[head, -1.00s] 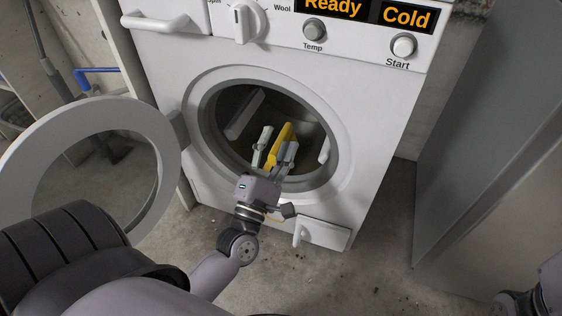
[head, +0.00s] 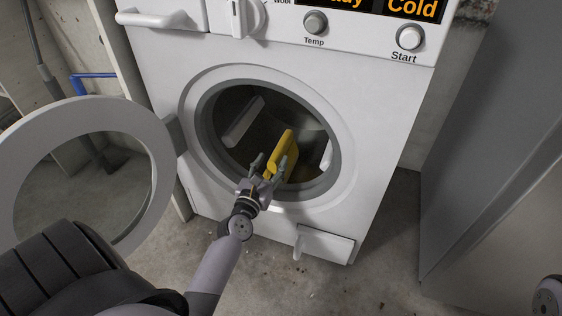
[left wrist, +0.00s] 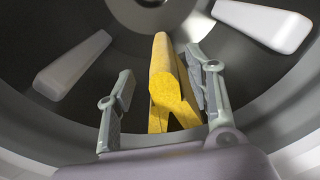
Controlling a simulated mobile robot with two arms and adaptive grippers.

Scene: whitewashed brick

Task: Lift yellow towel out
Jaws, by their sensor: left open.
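The yellow towel (head: 281,149) is inside the washing machine drum, folded over and standing up near the front opening. It also shows in the left wrist view (left wrist: 166,88), upright between my fingers. My left gripper (head: 269,162) is at the lower part of the round opening, with its fingers reaching inside. In the left wrist view it is open (left wrist: 160,75), one finger on each side of the towel. The right finger is close to the towel; I cannot tell whether it touches. A gap shows at the left finger. My right gripper is not in view.
The washing machine (head: 375,150) has its round door (head: 153,130) swung open to the left. Pale drum paddles (left wrist: 75,65) stick out inside the drum. A small flap (head: 325,246) hangs open below the opening. A grey cabinet (head: 500,130) stands at right, with bare floor between.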

